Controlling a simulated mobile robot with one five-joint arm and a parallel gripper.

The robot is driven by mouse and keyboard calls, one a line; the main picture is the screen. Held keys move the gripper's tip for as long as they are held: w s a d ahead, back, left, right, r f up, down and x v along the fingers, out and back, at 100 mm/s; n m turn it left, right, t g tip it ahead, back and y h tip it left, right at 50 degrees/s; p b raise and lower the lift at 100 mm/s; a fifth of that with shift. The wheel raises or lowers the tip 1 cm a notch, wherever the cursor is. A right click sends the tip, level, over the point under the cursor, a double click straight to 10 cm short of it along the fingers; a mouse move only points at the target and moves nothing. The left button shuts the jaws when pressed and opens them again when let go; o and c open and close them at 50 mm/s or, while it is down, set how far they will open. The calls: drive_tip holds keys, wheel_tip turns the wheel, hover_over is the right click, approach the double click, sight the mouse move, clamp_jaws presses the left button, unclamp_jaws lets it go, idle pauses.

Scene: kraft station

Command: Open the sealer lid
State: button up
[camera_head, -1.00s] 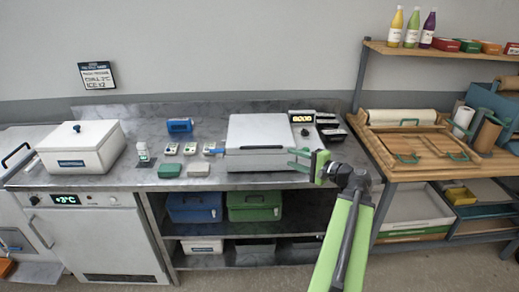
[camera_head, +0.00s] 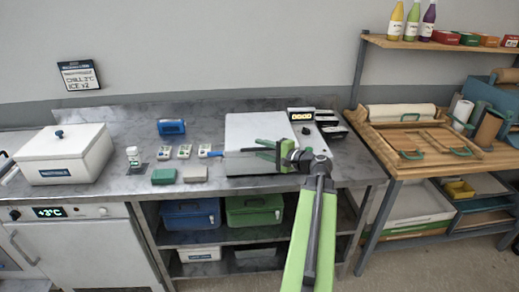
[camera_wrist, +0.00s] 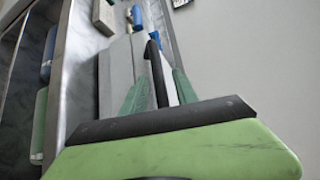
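The sealer (camera_head: 245,133) is a pale grey box with a flat lid on the steel counter; the lid looks down. A dark bar handle (camera_wrist: 153,60) stands out along its edge in the wrist view. My gripper (camera_head: 262,149) is at the front of the sealer, reaching in from the right. In the wrist view its two green fingers (camera_wrist: 160,88) are apart, with the dark handle between them. A pale gap shows between the handle and the right finger. The body of my gripper hides part of the sealer's front right corner.
A white lidded box (camera_head: 65,153) is at the far left. A wooden bench (camera_head: 425,150) stands on the right.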

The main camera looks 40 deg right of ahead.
clamp_jaws()
idle(1.4)
